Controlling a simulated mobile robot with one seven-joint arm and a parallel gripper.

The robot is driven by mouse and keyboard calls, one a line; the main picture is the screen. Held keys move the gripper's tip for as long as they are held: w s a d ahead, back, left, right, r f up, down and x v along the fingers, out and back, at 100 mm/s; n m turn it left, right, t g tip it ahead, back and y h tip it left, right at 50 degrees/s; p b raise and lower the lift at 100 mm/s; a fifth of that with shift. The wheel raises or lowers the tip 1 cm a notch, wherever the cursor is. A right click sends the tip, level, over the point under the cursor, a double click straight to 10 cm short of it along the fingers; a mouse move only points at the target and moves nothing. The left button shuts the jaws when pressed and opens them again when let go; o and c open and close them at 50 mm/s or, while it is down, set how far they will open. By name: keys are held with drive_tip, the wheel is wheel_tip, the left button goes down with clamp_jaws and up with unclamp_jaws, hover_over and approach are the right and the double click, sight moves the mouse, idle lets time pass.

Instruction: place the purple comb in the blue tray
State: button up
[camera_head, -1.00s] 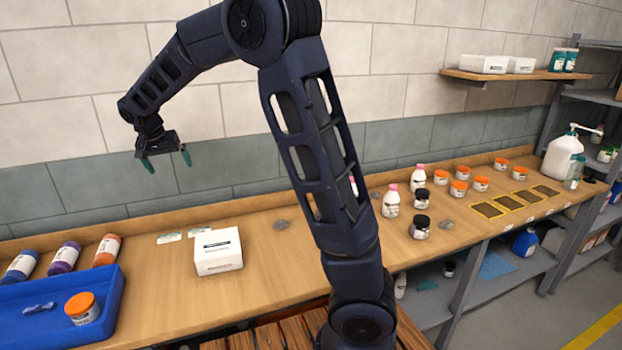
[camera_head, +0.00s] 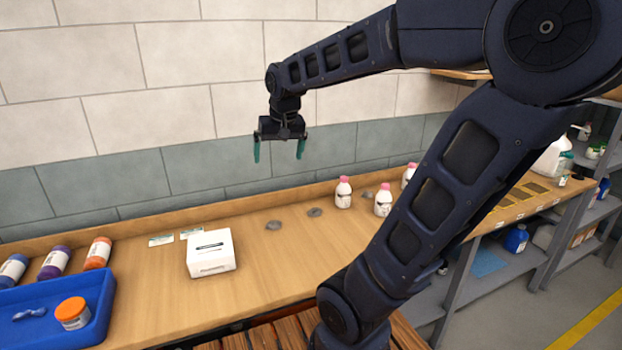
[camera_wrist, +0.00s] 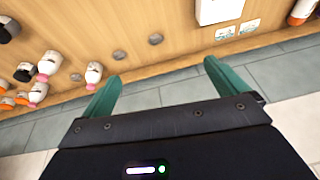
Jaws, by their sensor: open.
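The blue tray (camera_head: 98,312) stands on the bench at the lower left of the head view, cut off by the frame edge. A small blue-violet item (camera_head: 30,313) lies inside it; it is too small to tell whether it is the purple comb. A white jar with an orange lid (camera_head: 73,314) also stands in the tray. I see no other thing that is clearly a purple comb. My gripper (camera_head: 279,154) is open and empty, fingers pointing down, high above the back of the bench and right of the tray. Its teal fingers also show in the wrist view (camera_wrist: 162,74).
Bottles with orange, purple (camera_head: 55,262) and blue caps or bodies lie behind the tray. A white box (camera_head: 211,254) sits right of it. Grey stones (camera_head: 273,225) and pink-capped bottles (camera_head: 383,199) stand farther right. Bare bench (camera_head: 150,290) lies between tray and box.

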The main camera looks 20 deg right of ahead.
drive_tip(key=s+d+f, duration=0.1)
drive_tip(key=s+d, duration=0.1)
drive_tip(key=s, duration=0.3)
drive_tip(key=s+d+f+t, duration=0.1)
drive_tip(key=s+d+f, duration=0.1)
drive_tip(key=s, duration=0.4)
drive_tip(key=shift+s+d+f+n+h, duration=0.25)
drive_tip(key=shift+d+n+h, duration=0.05)
